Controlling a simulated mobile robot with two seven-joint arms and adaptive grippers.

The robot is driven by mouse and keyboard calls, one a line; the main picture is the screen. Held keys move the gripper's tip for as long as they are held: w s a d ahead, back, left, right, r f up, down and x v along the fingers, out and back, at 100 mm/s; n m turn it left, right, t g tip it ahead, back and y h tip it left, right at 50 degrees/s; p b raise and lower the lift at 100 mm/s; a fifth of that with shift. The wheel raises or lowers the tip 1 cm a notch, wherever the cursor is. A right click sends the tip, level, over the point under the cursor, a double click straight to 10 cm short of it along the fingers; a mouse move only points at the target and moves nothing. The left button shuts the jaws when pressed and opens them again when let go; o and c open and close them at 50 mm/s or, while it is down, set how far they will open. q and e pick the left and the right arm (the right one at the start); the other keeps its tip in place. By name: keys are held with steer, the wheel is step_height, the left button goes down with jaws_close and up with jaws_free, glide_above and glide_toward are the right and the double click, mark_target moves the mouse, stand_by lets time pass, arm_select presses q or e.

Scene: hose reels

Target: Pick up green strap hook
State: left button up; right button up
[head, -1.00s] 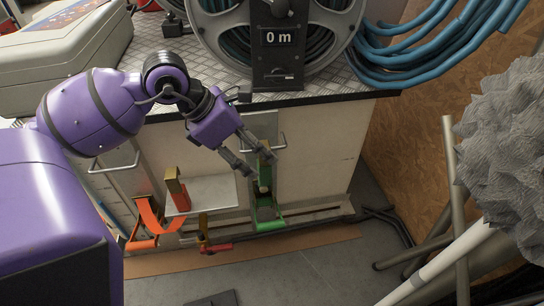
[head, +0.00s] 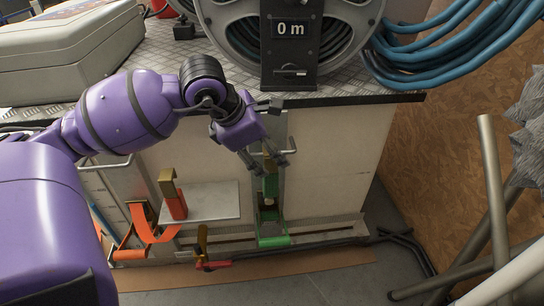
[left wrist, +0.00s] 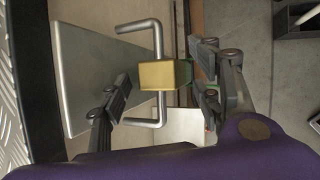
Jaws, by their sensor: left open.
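The green strap hook (head: 270,187) hangs upright on the front of the bench, with green straps and a green ratchet handle (head: 273,241) below it. My left gripper (head: 268,166) is open at the hook's upper end, one finger on each side. In the left wrist view a brass-coloured block (left wrist: 164,75), apparently the hook's top, lies between the open fingers (left wrist: 162,90). It is clearly apart from the left finger and nearer the right one; contact there cannot be told. A bent metal handle (left wrist: 155,40) passes behind the block. My right gripper is not in view.
An orange strap (head: 150,222) with a red hook (head: 176,203) hangs to the left beside a metal plate (head: 212,203). A red-handled ratchet (head: 215,265) is low down. The hose reel (head: 245,35) stands above. Pipes (head: 495,190) lean at the right.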

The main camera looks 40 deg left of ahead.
arm_select(q)
steer(key=shift+r, duration=0.1)
steer(key=shift+c, duration=0.6)
jaws_close()
steer(key=shift+r, duration=0.15)
